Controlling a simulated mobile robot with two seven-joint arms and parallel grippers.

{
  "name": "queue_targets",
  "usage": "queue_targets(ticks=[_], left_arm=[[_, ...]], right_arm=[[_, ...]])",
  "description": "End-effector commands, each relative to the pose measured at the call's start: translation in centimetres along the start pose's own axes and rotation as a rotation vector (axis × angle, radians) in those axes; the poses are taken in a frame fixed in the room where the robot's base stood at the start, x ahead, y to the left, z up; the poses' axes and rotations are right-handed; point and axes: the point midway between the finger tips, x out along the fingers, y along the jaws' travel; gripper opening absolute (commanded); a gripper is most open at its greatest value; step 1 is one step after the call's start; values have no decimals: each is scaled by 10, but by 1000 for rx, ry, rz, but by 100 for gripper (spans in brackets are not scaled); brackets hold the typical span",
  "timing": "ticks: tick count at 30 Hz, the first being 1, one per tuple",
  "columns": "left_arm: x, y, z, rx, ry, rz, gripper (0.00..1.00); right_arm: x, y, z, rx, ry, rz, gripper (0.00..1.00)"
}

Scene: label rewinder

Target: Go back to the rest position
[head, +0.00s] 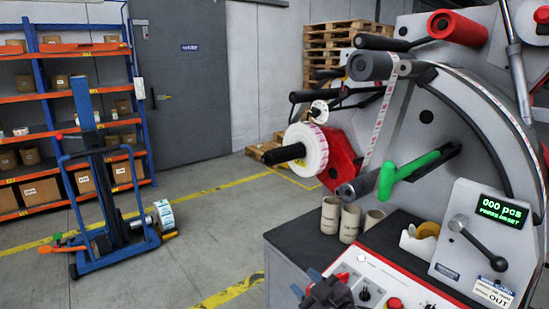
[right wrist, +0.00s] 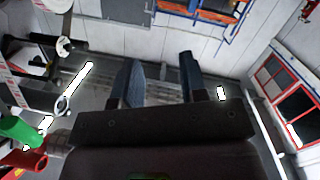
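My right gripper (head: 305,284) is low in the head view, in front of the label rewinder (head: 405,130) and by the near edge of its table (head: 283,240). In the right wrist view its two fingers (right wrist: 158,68) stand apart with nothing between them. The rewinder holds a white label roll (head: 308,150) on a red hub, and a green handle (head: 412,171) sits at its front. Its display (head: 502,211) reads "000 pcs PRESS RESET". My left gripper is not in view.
Three cardboard cores (head: 350,223) and a tape roll (head: 417,246) stand on the table. A blue lift trolley (head: 107,205) is on the floor at left, before a shelf rack (head: 68,110) with boxes. Pallets (head: 335,45) are stacked behind. Floor between trolley and table is clear.

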Motion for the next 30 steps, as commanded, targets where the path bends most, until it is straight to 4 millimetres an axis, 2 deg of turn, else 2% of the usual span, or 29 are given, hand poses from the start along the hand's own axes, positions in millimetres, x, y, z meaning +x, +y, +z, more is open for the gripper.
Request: queue_targets(ticks=[1, 5, 10, 14, 18, 21, 24, 27, 30], left_arm=[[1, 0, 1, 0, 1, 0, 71], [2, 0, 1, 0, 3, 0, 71], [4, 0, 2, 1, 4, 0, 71], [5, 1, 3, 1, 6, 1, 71], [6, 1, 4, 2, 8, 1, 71], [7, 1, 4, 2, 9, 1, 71], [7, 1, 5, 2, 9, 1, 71], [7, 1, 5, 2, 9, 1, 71], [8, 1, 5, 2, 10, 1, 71]], right_arm=[[-13, 4, 18, 49, -13, 39, 39], [-46, 17, 58, 136, -52, 137, 39], [-100, 25, 118, 215, -148, 256, 39], [-149, 21, 167, 274, -253, 335, 39], [-206, 6, 216, 343, -373, 401, 39], [-241, -10, 242, 383, -448, 427, 39], [-264, -28, 257, 412, -501, 433, 39], [-279, -39, 265, 425, -533, 434, 39], [-286, -44, 269, 429, -547, 433, 39]])
